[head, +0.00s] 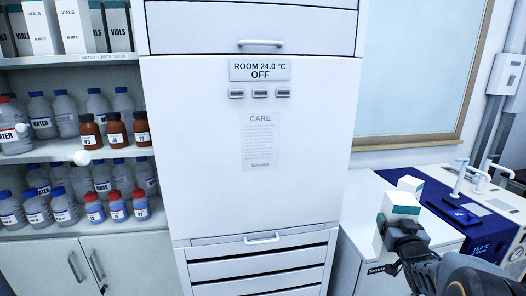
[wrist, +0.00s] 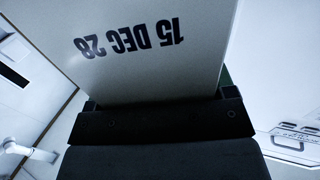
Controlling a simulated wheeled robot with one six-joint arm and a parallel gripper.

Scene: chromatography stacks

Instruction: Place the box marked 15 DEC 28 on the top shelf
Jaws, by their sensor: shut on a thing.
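The box marked 15 DEC 28 (wrist: 150,45) fills the upper middle of the wrist view, its print upside down. My gripper (wrist: 155,105) is shut on it. In the head view the held box (head: 402,203) is white with a green band, at the lower right. My gripper (head: 405,236) is around its lower part there, partly hiding it.
A tall white cabinet (head: 250,170) stands between the shelves and my gripper. Lower shelves hold WATER bottles (head: 65,115) and more bottles.

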